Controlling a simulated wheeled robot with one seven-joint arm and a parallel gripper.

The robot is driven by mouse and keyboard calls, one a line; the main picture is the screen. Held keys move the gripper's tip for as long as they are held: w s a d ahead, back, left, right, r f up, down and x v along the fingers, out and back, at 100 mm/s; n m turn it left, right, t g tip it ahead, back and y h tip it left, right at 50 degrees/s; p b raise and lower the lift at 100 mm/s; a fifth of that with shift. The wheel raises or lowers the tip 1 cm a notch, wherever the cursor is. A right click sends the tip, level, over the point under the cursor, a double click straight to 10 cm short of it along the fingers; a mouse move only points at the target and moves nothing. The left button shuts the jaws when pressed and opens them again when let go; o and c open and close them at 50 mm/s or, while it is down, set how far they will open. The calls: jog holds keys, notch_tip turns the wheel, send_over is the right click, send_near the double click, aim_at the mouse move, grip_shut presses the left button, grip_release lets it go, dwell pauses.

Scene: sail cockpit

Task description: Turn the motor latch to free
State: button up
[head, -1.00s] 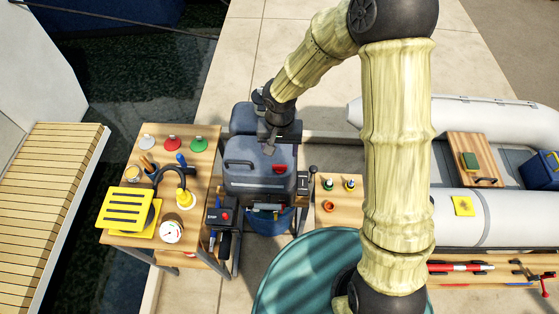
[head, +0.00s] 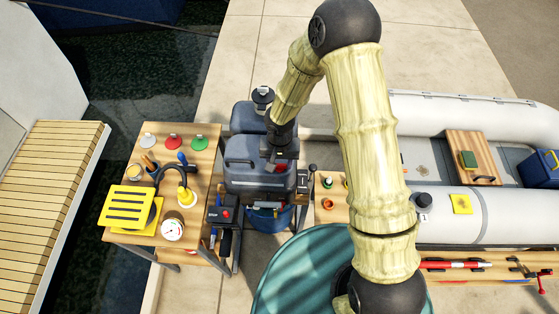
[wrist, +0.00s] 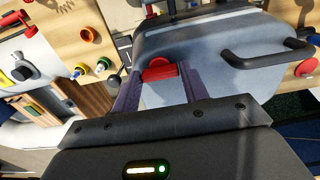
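The motor (head: 252,178) is a grey-blue cowling with a dark carry handle (head: 238,162), standing between two wooden benches. The handle also shows in the wrist view (wrist: 268,55). The red latch (wrist: 159,71) sits on the cowling's face in the wrist view. My gripper (wrist: 160,76) is open, its two purple-grey fingers pointing at the latch, one on either side of it. I cannot tell whether they touch it. In the head view my gripper (head: 277,163) is over the motor's right side and largely covers the latch.
A bench (head: 205,160) with coloured discs, tools and a gauge stands left of the motor. A smaller bench (head: 328,190) with bottles is on the right. A dark knobbed lever (head: 312,170) stands close right of the motor. A grey inflatable boat (head: 480,215) lies farther right.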

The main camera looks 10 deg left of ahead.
jog(key=c, duration=0.5)
jog(key=shift+o, duration=0.2)
jog(key=shift+n, duration=0.4)
jog(key=n+b, duration=0.1)
jog(key=n, duration=0.2)
jog(key=shift+b, duration=0.3)
jog(key=n, duration=0.4)
jog(key=shift+b, duration=0.35)
jog(key=n, duration=1)
